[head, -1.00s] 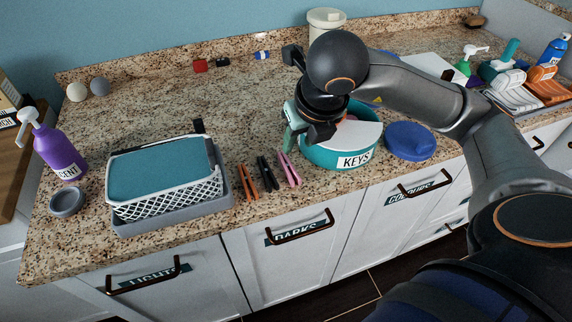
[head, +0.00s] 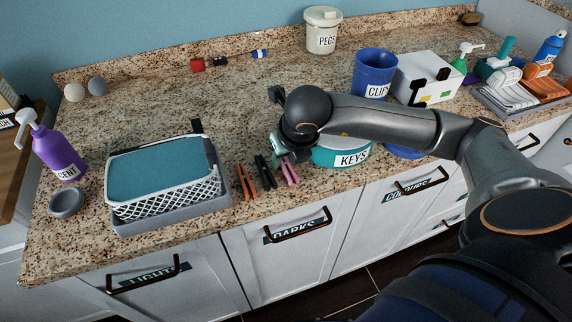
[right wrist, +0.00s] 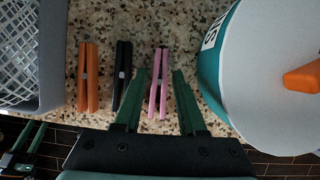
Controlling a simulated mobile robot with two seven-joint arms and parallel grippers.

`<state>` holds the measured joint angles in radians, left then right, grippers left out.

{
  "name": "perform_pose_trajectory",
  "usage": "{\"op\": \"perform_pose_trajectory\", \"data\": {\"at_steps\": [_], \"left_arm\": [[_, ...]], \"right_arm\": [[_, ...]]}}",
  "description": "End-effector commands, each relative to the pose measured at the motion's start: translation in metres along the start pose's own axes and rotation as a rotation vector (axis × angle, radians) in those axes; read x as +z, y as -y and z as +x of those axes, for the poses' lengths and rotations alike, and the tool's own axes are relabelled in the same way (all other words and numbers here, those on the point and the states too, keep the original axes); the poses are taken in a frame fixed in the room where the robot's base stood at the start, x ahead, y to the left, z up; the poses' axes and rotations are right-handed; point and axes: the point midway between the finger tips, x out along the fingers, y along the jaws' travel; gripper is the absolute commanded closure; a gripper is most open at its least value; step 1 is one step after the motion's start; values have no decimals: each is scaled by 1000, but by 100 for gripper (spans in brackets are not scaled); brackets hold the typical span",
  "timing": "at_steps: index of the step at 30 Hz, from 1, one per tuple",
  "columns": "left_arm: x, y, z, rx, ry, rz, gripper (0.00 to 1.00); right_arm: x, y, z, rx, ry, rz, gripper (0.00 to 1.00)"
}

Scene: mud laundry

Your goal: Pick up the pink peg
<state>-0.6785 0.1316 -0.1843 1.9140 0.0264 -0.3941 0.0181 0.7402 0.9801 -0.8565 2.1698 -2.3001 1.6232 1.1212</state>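The pink peg (head: 290,173) lies on the granite counter near its front edge, right of a black peg (head: 265,171) and an orange peg (head: 245,182). My right gripper (head: 284,154) is above the pink peg, pointing down. In the right wrist view its green fingers (right wrist: 160,76) are apart, one on each side of the pink peg (right wrist: 154,98), with the left finger close to it. Contact cannot be told. My left gripper (right wrist: 27,136) shows partly at the lower left of the right wrist view, fingers apart, beyond the counter edge.
A white basket in a grey tray (head: 174,216) stands to the left. The CLIPS cup (head: 374,75) and PEGS jar (head: 322,34) stand behind. The middle counter is clear.

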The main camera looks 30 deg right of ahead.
Motion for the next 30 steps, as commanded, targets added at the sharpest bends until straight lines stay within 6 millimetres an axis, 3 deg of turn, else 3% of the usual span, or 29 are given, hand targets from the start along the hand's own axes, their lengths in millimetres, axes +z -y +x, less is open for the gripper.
{"op": "perform_pose_trajectory", "data": {"at_steps": [20, 30], "left_arm": [[6, 0, 5, 0, 0, -1, 50], [5, 0, 4, 0, 1, -1, 50]], "right_arm": [[-2, 0, 3, 1, 0, 0, 60], [-1, 0, 2, 1, 0, 0, 98]]}}
